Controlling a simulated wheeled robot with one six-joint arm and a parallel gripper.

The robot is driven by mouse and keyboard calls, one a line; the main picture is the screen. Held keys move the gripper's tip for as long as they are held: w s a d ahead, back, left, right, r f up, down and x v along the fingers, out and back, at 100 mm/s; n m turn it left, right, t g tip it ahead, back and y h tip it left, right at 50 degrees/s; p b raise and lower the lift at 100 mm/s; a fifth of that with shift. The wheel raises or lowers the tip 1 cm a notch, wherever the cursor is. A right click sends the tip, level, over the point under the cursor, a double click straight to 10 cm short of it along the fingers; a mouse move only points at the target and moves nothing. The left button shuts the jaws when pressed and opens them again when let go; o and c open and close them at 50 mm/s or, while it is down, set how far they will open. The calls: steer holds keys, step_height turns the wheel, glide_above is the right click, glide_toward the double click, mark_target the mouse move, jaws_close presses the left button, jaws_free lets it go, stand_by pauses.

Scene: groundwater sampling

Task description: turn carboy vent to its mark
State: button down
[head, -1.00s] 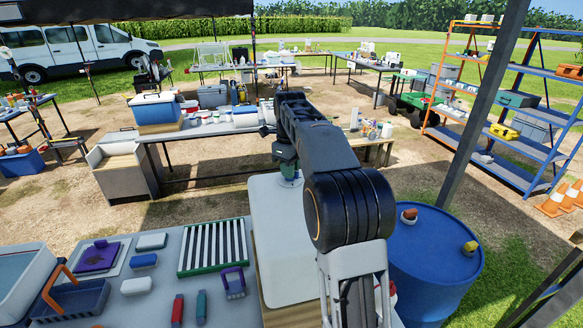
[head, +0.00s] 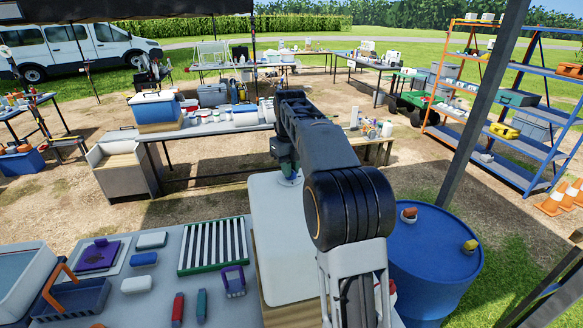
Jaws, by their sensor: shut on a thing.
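A large pale, smooth-topped body (head: 284,245), which looks like the carboy, stands at the centre, partly covered by my arm. At its far end is a small green and whitish fitting (head: 290,182), probably the vent. My gripper (head: 288,172) points down at the fitting and is shut on it. The fingertips are small and mostly hidden under the wrist. The vent's mark cannot be made out.
A blue drum (head: 432,268) with an orange and a yellow cap stands close on the right. A long bench (head: 225,131) with containers stands behind.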

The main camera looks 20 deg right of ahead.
steer(key=shift+m, duration=0.6)
steer(key=shift+m, duration=0.6)
steer(key=c, duration=1.1)
jaws_free()
steer(key=shift+r, duration=0.1)
step_height(320, 180, up, 12)
steer(key=shift+f, duration=0.15)
